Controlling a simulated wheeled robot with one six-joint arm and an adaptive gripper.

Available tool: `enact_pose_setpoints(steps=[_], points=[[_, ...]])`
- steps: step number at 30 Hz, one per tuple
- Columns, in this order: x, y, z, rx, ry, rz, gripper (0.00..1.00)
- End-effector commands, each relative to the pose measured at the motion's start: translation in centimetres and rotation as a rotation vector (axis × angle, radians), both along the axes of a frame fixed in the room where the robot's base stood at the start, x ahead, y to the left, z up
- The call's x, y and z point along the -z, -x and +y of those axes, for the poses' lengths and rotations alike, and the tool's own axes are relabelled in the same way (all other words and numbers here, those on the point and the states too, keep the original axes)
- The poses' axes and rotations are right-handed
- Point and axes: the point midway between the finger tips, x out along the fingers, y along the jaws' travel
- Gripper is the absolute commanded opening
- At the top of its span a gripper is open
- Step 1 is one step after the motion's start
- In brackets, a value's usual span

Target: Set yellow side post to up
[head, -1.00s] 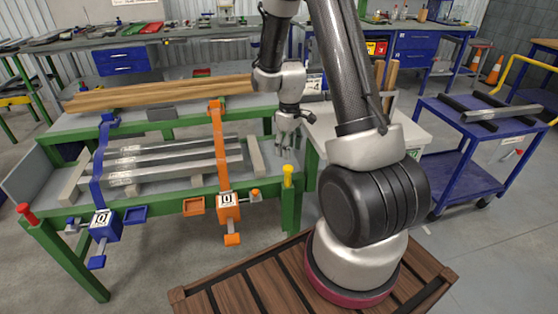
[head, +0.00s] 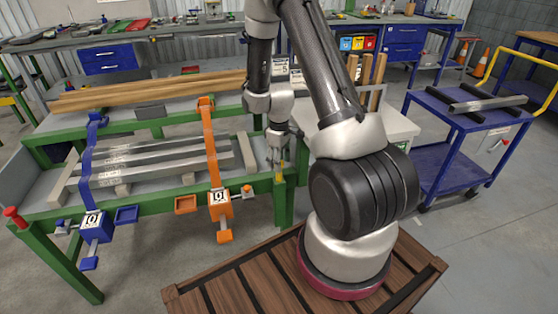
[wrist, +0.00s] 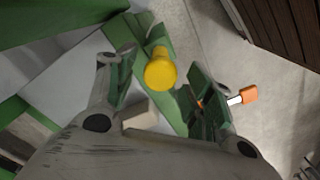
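The yellow side post (head: 279,176) stands at the right front corner of the green-framed runout table (head: 157,192). In the wrist view its round yellow cap (wrist: 160,70) is seen from above, between my gripper's two fingers. My gripper (head: 276,157) points down over the post in the head view. In the wrist view my gripper (wrist: 165,82) is open, with a gap visible on each side of the cap. How far the fingertips reach down beside the post is hard to tell.
A red-capped post (head: 13,214) is at the left front corner. Metal bars (head: 150,160) lie on the table under a blue clamp (head: 94,226) and an orange clamp (head: 219,206). An orange knob (wrist: 249,94) is close to my right finger in the wrist view. A blue cart (head: 447,165) stands right.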

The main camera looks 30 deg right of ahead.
Motion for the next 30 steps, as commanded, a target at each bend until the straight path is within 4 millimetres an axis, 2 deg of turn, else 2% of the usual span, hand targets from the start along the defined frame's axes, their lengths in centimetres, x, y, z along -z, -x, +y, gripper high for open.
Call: enact_pose_setpoints(steps=[1,6,8,13,17,23,30], points=[[0.0,0.0,0.0,0.000,0.000,0.000,0.40],[0.0,0.0,0.0,0.000,0.000,0.000,0.09],[0.0,0.0,0.0,0.000,0.000,0.000,0.00],[-0.2,0.0,0.0,0.000,0.000,0.000,0.00],[-1.3,0.0,0.0,0.000,0.000,-0.001,0.00],[-5.6,-0.1,0.0,0.000,0.001,-0.004,0.00],[-12.3,-0.1,0.0,0.000,0.001,-0.005,0.00]])
